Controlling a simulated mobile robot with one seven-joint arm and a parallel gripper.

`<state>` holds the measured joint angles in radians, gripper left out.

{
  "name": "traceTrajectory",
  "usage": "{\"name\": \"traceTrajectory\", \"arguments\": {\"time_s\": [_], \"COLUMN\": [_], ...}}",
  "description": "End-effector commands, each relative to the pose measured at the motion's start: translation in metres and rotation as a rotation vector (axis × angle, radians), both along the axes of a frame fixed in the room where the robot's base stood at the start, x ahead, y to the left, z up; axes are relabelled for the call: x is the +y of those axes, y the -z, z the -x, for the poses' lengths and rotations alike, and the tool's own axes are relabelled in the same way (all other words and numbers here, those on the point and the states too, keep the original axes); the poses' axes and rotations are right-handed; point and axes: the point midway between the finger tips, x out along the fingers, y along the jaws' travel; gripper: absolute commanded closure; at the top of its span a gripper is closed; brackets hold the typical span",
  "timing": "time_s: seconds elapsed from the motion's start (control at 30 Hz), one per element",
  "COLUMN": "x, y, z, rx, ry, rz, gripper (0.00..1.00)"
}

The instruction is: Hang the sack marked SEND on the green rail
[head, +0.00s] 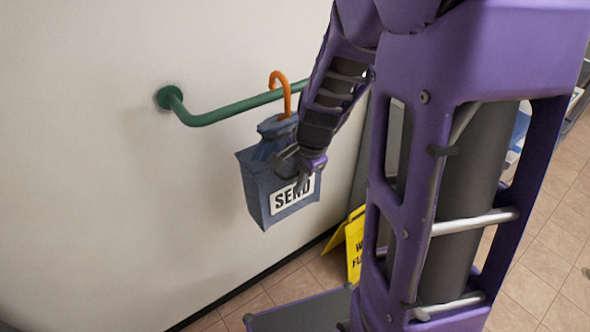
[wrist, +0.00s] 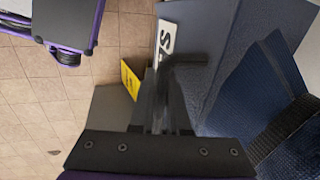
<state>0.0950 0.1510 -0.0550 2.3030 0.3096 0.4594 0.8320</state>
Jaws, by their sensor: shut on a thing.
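The sack marked SEND (head: 257,187) is blue-grey, with a white label and an orange hook (head: 287,98) at its top. It hangs upright, slightly tilted, in front of the wall. The green rail (head: 215,115) is fixed to the wall, and the hook's curve shows at the rail's height, with its shaft in front. I cannot tell whether the hook rests on the rail. My gripper (head: 292,163) is shut on the sack at its upper right, below the neck. In the wrist view, the sack (wrist: 225,60) fills the right side, beside my fingers (wrist: 170,95); the gripped part is hidden.
A yellow wet-floor sign (head: 355,240) stands on the tiled floor below right of the sack; it also shows in the wrist view (wrist: 130,79). The wall (head: 90,200) left of the sack is bare. My arm hides the rail's right part.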

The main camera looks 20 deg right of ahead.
Motion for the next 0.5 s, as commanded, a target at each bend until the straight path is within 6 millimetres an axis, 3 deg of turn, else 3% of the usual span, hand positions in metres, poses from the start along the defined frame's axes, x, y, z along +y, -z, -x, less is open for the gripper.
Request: {"name": "traceTrajectory", "arguments": {"time_s": [0.5], "x": [0.013], "y": [-0.001], "z": [-0.04], "rx": [-0.002], "ry": [-0.003], "rz": [0.0], "gripper": [1.0]}}
